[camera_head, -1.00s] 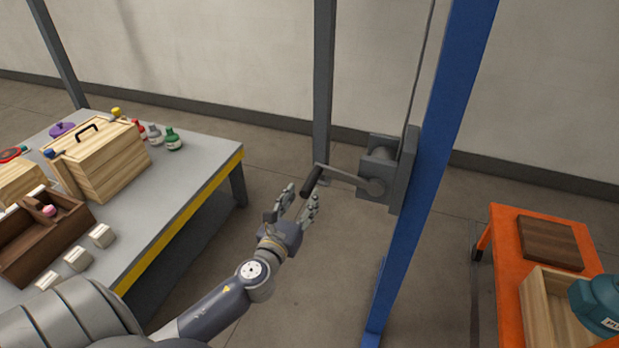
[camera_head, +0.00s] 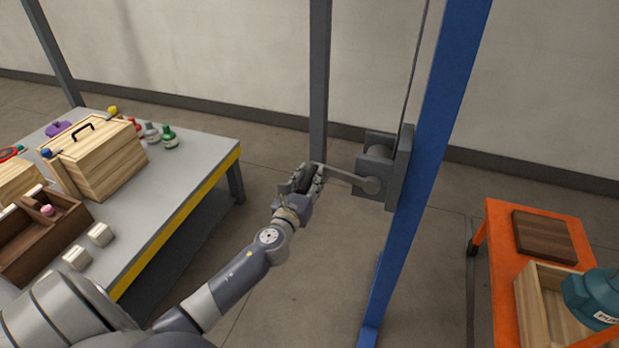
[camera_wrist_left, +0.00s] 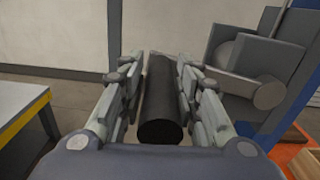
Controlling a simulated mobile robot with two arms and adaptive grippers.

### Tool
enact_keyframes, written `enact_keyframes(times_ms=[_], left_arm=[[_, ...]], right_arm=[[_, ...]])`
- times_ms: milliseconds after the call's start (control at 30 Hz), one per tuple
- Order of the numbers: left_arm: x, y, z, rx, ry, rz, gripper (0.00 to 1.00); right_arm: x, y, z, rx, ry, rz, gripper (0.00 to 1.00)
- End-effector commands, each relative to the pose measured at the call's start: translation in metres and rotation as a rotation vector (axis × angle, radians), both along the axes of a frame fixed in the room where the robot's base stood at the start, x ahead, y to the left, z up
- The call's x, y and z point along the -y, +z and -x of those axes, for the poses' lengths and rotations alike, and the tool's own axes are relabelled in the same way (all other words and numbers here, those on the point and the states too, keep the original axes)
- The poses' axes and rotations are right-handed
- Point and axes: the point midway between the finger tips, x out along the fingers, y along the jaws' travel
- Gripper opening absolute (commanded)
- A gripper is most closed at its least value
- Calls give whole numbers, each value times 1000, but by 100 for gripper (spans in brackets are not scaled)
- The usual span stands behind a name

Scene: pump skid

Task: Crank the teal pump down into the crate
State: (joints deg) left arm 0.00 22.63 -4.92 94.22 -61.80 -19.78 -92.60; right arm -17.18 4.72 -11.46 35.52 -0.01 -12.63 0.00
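The teal pump (camera_head: 592,296) shows at the right edge of the head view, partly cut off. It overlaps the right side of the open wooden crate (camera_head: 527,305); I cannot tell its height above the crate. The winch crank arm (camera_head: 345,175) reaches left from the grey winch (camera_head: 378,172) on the blue post. My left gripper (camera_head: 308,179) is at the crank's dark handle (camera_wrist_left: 160,100). In the left wrist view the handle lies between the fingers (camera_wrist_left: 160,78), with narrow gaps beside it; the fingers look open. My right gripper is not in view.
The orange table (camera_head: 502,255) carries the crate and a dark wooden board (camera_head: 543,236). The grey workbench (camera_head: 195,170) at left holds wooden boxes, a brown tray (camera_head: 45,240) and several bottles. The blue post (camera_head: 425,170) stands between gripper and orange table.

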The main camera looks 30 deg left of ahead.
Motion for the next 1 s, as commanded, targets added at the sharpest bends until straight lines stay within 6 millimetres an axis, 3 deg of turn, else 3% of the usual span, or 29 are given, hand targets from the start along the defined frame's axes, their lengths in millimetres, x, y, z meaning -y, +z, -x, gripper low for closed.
enact_keyframes(times_ms=[33,100,467,667,1000], left_arm=[[0,0,0,0,0,0,11],[0,0,0,0,0,0,0],[0,-7,0,6,0,25,0],[-1,-26,1,28,0,117,0],[-3,-76,-1,97,1,404,0]], right_arm=[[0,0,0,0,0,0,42],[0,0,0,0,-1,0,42],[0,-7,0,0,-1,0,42],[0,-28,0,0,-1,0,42],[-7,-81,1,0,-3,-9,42]])
